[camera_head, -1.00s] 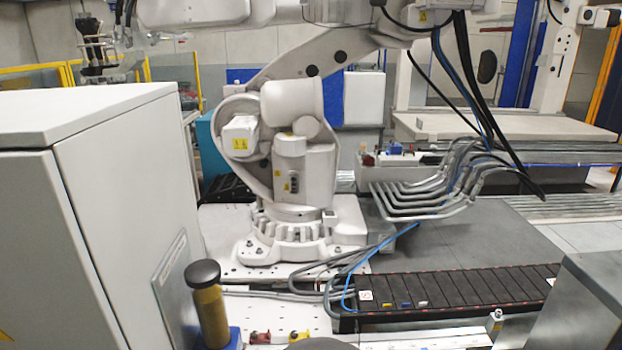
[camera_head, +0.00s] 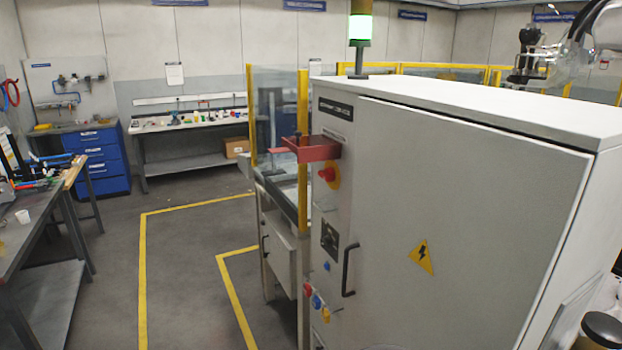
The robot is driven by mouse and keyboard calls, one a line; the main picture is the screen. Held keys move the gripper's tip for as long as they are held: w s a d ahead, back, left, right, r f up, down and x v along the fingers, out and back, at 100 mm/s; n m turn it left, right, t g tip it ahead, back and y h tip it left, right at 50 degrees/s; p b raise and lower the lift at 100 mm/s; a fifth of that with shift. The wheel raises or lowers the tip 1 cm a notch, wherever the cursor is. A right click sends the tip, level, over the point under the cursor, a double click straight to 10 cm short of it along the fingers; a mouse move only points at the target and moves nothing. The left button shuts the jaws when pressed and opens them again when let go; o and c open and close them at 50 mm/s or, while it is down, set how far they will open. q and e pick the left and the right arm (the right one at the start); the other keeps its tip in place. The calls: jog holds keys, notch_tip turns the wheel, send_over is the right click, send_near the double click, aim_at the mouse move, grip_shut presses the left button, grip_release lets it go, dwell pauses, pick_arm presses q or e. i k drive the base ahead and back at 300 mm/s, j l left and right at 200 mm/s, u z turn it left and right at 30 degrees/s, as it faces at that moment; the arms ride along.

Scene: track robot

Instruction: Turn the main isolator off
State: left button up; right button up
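A large grey-white electrical cabinet (camera_head: 440,220) fills the right half of the head view. Its narrow left side carries the controls, seen at a steep angle. A red knob on a yellow plate (camera_head: 328,175) is near the top of that side. A dark square plate with a rotary-looking part (camera_head: 330,238) sits lower, beside the black door handle (camera_head: 349,270). I cannot tell for certain which of these is the main isolator, or its position. Small red, blue and yellow controls (camera_head: 316,300) are near the bottom. Neither of my grippers is in view.
A red tray-like box (camera_head: 311,149) sticks out beside the cabinet's upper left edge. Yellow-framed fencing (camera_head: 303,150) stands behind. Yellow-lined grey floor (camera_head: 185,280) is open to the left. A workbench (camera_head: 35,215) stands at far left, a blue drawer unit (camera_head: 100,160) behind it.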

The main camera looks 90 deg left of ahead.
aim_at(328, 174)
jog(key=u, duration=2.6)
jog(key=i+j+u, duration=0.1)
jog(key=i+j, duration=0.05)
jog(key=j, duration=0.05)
